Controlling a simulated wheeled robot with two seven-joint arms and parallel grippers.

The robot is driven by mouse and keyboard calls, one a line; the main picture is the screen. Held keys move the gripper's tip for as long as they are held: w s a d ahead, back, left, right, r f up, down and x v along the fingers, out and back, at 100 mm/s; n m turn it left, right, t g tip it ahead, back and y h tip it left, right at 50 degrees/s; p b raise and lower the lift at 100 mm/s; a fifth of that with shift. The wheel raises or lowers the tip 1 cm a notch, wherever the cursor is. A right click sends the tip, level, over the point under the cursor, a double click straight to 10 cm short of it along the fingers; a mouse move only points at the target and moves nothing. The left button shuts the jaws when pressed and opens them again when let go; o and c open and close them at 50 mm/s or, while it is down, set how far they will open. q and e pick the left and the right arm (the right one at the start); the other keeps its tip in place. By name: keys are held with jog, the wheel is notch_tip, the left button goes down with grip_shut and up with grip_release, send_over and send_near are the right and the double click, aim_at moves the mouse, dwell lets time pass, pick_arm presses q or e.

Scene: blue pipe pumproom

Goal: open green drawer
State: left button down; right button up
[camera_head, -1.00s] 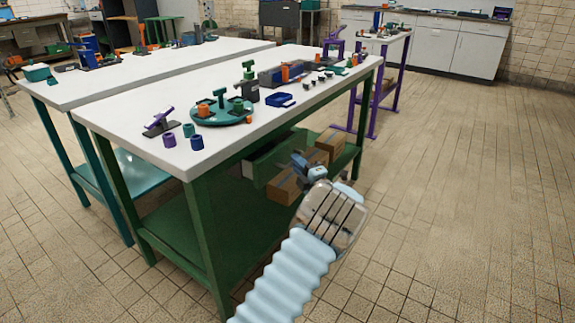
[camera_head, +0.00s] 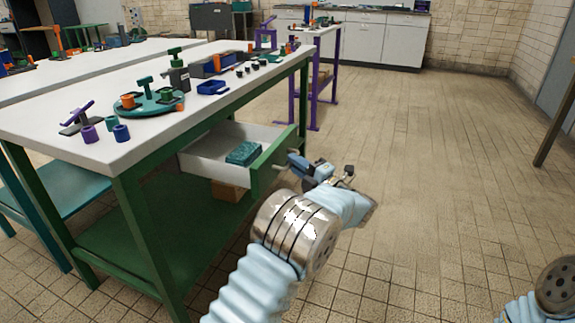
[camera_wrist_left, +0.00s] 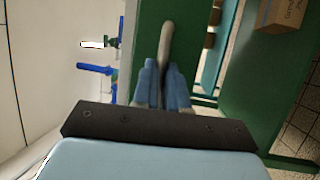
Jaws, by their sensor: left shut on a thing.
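The green drawer (camera_head: 266,166) stands well out from under the white-topped table, with its pale inside showing and a teal block (camera_head: 244,153) lying in it. Its light bar handle (camera_wrist_left: 166,45) runs between the blue fingers in the left wrist view. My left gripper (camera_head: 293,165) is at the outer face of the drawer front and is shut on the handle; it also shows in the left wrist view (camera_wrist_left: 163,82). Part of my right arm shows at the bottom right corner of the head view, but its gripper is out of view.
The white tabletop (camera_head: 60,113) carries a teal round tray (camera_head: 150,104), a blue bin (camera_head: 212,88) and small parts. A cardboard box (camera_head: 228,191) sits on the lower shelf.

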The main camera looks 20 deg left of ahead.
dwell(0.3)
pick_arm(q)
jog(key=c, duration=1.2)
grip_release()
jog(key=shift+d, duration=0.15)
jog(key=v, duration=1.3)
jog(key=shift+s+d+b, duration=0.25)
jog(key=shift+b, duration=0.15)
